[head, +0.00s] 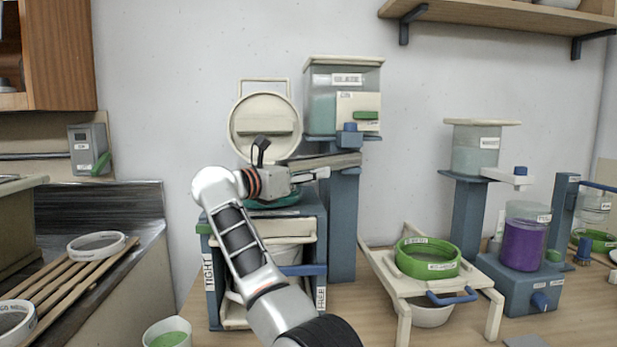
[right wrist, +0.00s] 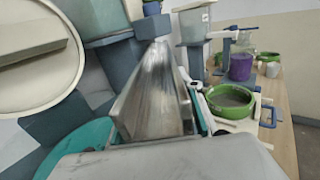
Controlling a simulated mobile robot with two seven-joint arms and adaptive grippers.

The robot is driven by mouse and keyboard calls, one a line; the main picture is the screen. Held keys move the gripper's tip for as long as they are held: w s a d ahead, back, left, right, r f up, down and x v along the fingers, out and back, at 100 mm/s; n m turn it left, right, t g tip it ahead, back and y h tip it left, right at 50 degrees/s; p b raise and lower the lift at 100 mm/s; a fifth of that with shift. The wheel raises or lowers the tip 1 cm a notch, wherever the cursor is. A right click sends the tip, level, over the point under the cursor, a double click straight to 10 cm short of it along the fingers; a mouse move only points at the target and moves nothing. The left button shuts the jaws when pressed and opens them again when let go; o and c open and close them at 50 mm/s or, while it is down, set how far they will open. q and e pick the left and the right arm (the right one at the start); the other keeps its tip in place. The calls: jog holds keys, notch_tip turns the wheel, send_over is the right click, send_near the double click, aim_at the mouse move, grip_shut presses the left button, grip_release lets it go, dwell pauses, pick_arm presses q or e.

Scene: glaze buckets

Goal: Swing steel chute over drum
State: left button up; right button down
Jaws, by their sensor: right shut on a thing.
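The steel chute (head: 338,161) runs from below the glaze tank (head: 345,85) leftward to my right gripper (head: 310,174). My right gripper is shut on the chute near its free end. The drum (head: 285,211) has a teal rim and stands below the gripper, its round cream lid (head: 265,128) raised behind it. My forearm and gripper hide part of the drum's mouth. In the right wrist view, the chute (right wrist: 155,90) stretches away from the gripper, with the teal rim (right wrist: 85,145) showing beside and below its near end. My left gripper is out of view.
A green-rimmed sieve (head: 428,258) sits on a cream stand (head: 385,275) to the right. A purple container (head: 523,245) and a second tank (head: 475,150) stand farther right. A bowl with green contents (head: 168,334) is at the front left. A shelf (head: 500,14) hangs above.

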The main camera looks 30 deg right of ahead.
jog(key=shift+w+f, duration=0.1)
jog(key=shift+w, duration=0.1)
dwell(0.3)
jog(key=c, duration=1.4)
grip_release()
jog(key=shift+o, duration=0.2)
jog(key=v, duration=1.2)
